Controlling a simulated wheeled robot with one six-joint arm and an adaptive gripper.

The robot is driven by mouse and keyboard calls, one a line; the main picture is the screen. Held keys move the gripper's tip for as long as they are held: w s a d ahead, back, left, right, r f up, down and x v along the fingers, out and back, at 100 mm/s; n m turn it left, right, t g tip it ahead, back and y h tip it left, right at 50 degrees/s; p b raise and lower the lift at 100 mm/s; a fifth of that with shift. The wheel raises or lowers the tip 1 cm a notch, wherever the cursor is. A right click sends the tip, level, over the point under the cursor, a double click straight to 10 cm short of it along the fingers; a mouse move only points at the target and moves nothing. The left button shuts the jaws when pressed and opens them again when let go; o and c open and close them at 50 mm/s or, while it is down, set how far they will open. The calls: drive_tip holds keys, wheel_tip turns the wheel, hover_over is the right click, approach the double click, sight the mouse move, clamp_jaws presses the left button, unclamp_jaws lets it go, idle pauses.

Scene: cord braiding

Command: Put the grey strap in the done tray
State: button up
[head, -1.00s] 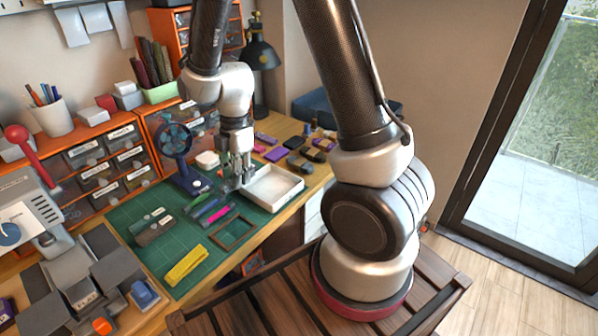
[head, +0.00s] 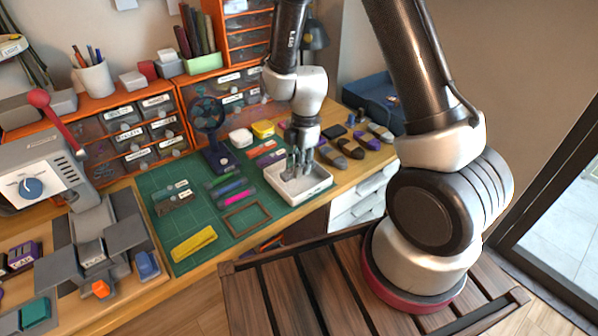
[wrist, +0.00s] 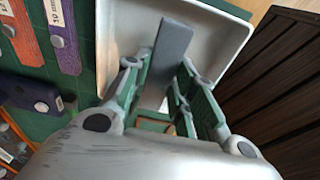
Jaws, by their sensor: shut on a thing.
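My gripper (head: 299,165) is down over the white tray (head: 281,190) on the green mat. The tray also fills the upper middle of the wrist view (wrist: 112,35). In the wrist view my gripper (wrist: 160,82) is shut on the grey strap (wrist: 174,45), a flat grey strip that sticks out beyond the fingers, over the inside of the tray. Whether the strap touches the tray floor I cannot tell. In the head view the strap is too small and too much covered by the fingers to make out clearly.
A dark blue fan (head: 209,125) stands left of the tray. A brown frame (head: 247,219) and a yellow folded piece (head: 193,243) lie on the green mat (head: 185,222). Several small dark items (head: 350,148) lie right of the tray. A white block (head: 240,138) sits behind it.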

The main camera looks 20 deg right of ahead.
drive_tip(key=shift+f, duration=1.35)
drive_tip(key=shift+f, duration=0.1)
drive_tip(key=o, duration=1)
